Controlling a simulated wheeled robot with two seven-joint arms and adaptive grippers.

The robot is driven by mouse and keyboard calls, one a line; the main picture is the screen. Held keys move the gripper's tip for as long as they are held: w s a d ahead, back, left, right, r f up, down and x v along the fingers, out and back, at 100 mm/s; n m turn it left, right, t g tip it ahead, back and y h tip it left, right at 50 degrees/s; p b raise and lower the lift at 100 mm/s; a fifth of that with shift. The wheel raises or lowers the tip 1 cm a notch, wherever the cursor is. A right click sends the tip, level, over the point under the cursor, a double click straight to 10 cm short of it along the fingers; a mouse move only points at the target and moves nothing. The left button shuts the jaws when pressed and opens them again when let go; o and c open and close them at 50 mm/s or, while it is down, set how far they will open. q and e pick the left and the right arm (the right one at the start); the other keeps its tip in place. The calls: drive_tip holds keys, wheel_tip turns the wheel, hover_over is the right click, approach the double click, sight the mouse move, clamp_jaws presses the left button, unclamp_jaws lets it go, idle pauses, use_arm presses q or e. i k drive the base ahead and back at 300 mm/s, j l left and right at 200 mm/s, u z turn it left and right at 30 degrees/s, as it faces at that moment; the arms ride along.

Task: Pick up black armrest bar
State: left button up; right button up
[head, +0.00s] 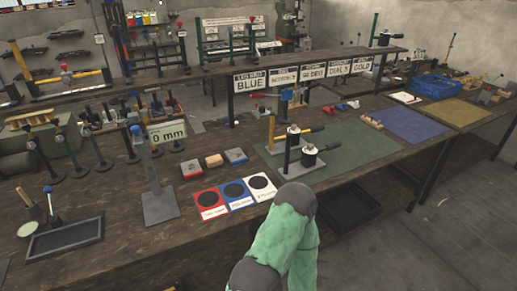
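I cannot clearly pick out a black armrest bar in the head view. Long dark pieces (70,35) hang on the back wall at the far left, too small to identify. A green-sleeved arm link of mine with dark grey joints rises at the bottom centre, in front of the table edge. Neither gripper's fingers are in view.
Red, blue and white cards (237,193) lie left of the mat. A grey stand (159,205) and a black tray (65,238) are further left. A blue mat (405,124), a yellow mat (455,111) and a blue crate (436,86) are at right. A raised shelf (290,66) spans the back.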

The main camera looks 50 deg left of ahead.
sight(309, 163)
drive_tip(key=u, duration=1.35)
